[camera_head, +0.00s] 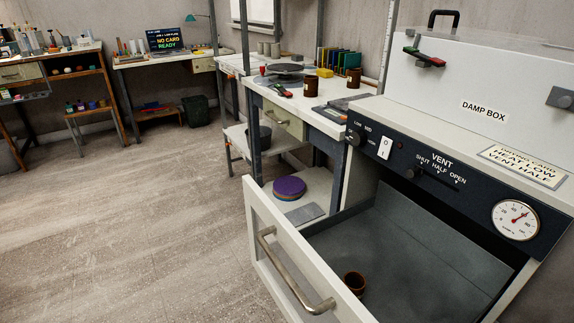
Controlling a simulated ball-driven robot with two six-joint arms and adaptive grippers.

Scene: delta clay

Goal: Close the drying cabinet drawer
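The drying cabinet drawer (268,222) is pulled out at the lower right. Its pale front panel carries a long curved metal bar handle (290,272). The grey inside of the drawer shows, with a small brown cup (354,282) standing in it near the front. The drying cabinet's dark control panel (450,180) is above the drawer, with a VENT slider, a rocker switch, a knob and a round dial. Neither my left nor my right gripper shows in this view.
A white box labelled DAMP BOX (484,109) stands on the cabinet. Beside it is a workbench (318,122) with brown jars and a grey wheel; a purple disc (288,187) lies on its lower shelf. The floor (150,210) to the left is open. Other benches line the back wall.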

